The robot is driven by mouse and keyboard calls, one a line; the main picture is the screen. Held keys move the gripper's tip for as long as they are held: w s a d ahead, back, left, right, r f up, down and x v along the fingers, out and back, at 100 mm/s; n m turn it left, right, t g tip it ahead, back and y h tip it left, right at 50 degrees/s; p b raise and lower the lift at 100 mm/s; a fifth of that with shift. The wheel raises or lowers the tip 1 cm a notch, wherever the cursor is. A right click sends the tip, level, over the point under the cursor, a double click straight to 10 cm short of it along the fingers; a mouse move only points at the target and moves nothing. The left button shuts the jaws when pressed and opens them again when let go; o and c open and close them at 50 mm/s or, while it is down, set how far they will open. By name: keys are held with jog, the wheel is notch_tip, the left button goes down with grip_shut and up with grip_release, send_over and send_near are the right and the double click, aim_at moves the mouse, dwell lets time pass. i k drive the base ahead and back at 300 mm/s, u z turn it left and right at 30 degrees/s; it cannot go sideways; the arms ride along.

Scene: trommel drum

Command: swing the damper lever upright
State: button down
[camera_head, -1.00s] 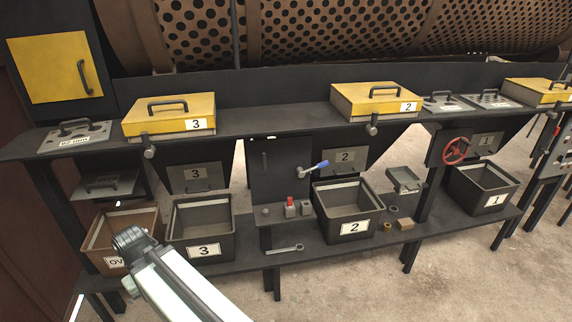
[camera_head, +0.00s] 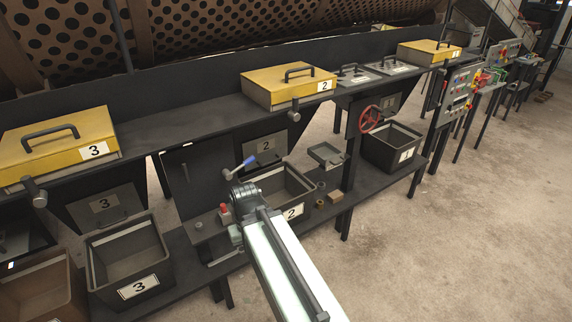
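The damper lever (camera_head: 243,166) has a blue grip and a metal shank. It sits on a dark upright panel (camera_head: 190,180), left of the number 2 chute flap. Its grip points right and slightly up from the pivot, nearer level than upright. My arm reaches in from the bottom of the view, and its grey joint shows just below the lever in the picture. A gap in depth between them cannot be judged. A small grey part of my arm's end (camera_head: 236,235) shows beside the arm, but no fingers can be made out. Nothing is seen holding the lever.
Bin 2 (camera_head: 303,190) stands right of the lever, partly behind my arm. A red-topped block (camera_head: 225,212) lies on the lower shelf below the lever. Yellow cover 2 (camera_head: 272,92) sits on the ledge above. Bin 3 (camera_head: 98,258) is at left. Open floor lies at right.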

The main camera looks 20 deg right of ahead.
aim_at(228, 174)
jog(key=u, duration=1.3)
jog(key=k, duration=1.15)
jog(key=z, duration=0.3)
jog(key=i, duration=1.5)
jog(key=u, duration=0.05)
